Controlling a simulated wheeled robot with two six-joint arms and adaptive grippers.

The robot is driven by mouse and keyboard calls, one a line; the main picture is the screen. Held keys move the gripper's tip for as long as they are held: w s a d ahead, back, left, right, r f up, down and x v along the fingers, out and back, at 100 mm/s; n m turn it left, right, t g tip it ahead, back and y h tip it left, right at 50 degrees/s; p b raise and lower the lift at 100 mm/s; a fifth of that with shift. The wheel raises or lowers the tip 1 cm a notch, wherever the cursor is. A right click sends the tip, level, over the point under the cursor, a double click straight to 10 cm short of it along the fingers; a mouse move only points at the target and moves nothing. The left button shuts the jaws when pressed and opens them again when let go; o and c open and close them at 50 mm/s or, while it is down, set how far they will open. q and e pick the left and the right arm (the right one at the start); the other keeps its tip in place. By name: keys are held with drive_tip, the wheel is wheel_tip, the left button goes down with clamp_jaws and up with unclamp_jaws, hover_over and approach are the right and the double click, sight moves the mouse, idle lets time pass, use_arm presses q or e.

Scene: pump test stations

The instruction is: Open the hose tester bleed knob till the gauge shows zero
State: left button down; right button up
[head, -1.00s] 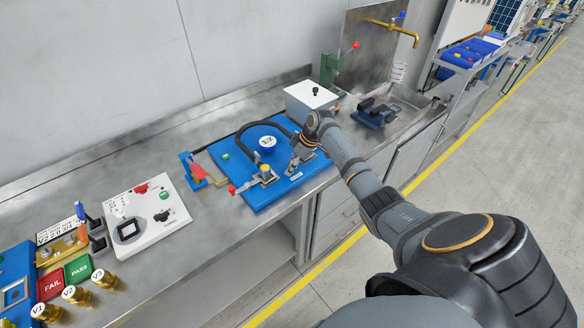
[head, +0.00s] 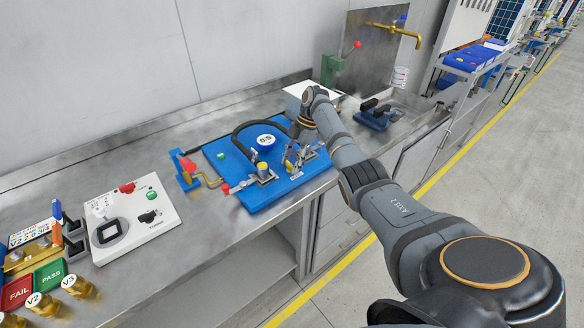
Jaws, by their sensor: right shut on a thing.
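The hose tester is a blue board (head: 243,193) on the steel bench, with a black hose (head: 240,130) arching over it. Its round gauge (head: 265,141) has a white face that seems to read 0.5. My right gripper (head: 291,161) reaches down over the right part of the board, right of the gauge. It is shut on what appears to be the bleed knob, which the fingers mostly hide. A clamp (head: 263,175) with a brass fitting stands to its left on the board. My left gripper is out of view.
A red-tipped lever (head: 226,188) sticks out at the board's front left. A blue stand with a red part (head: 188,166) is left of it. A white control box (head: 134,220) stands further left, with bare bench between. A white box (head: 294,94) stands behind my right arm.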

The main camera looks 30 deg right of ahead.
drive_tip(key=shift+n+b, duration=0.35)
drive_tip(key=shift+n, duration=0.15)
drive_tip(key=o, duration=1.1)
drive_tip(key=shift+o, duration=0.2)
drive_tip(key=shift+r, duration=0.1)
drive_tip(key=v, duration=1.1)
drive_tip(key=shift+w+r, duration=0.25)
drive_tip(key=shift+r, duration=0.15)
drive_tip(key=shift+d+f, duration=0.1)
